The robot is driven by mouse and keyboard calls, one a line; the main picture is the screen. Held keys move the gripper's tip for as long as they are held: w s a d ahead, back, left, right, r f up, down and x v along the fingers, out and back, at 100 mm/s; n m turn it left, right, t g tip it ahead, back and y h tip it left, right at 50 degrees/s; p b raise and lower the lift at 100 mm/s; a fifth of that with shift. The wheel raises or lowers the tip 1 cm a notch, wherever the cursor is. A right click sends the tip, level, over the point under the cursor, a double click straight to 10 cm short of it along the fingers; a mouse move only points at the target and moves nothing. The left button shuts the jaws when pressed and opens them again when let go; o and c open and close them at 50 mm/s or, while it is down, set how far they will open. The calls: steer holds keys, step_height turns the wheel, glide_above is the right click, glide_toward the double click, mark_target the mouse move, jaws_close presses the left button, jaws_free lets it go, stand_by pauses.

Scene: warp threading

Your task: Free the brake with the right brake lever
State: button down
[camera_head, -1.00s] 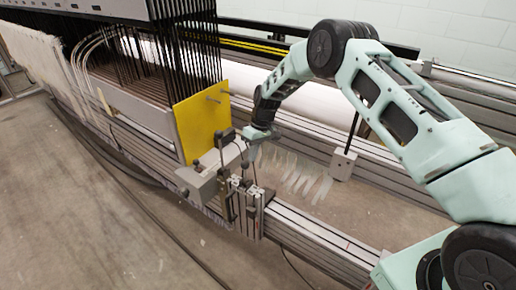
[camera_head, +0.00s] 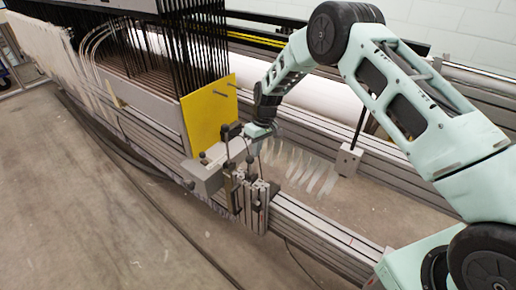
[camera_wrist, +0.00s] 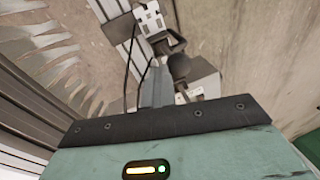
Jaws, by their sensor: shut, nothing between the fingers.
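My gripper (camera_head: 249,145) is at the end of the loom's front beam, beside a cluster of small metal brackets with black knobs (camera_head: 256,193). In the wrist view my gripper (camera_wrist: 157,90) is shut and empty, its grey fingers pointing towards a dark round knob (camera_wrist: 179,66) close to the right of them. I cannot tell whether they touch. This knob seems to belong to the bracket cluster; I cannot tell which part is the right brake lever. A thin black rod on a pale block (camera_head: 348,161) stands farther right, apart from my gripper.
A yellow plate (camera_head: 209,115) stands just behind and left of the brackets, with black heddle frames above it. Pale translucent strips (camera_head: 300,167) hang to the right. The metal beam (camera_head: 325,236) runs to the lower right. The floor in front is mostly clear.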

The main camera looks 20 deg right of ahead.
steer(key=shift+s+a+r+h, duration=0.15)
steer(key=shift+s+a+h, duration=0.3)
steer(key=shift+a, duration=0.2)
steer(key=s+a+f+t+h+b, duration=0.3)
steer(key=s+a+f+t+h, duration=0.1)
steer(key=a, duration=0.4)
steer(key=shift+s+t+h, duration=0.5)
steer(key=shift+s+h, duration=0.35)
steer(key=shift+s, duration=0.2)
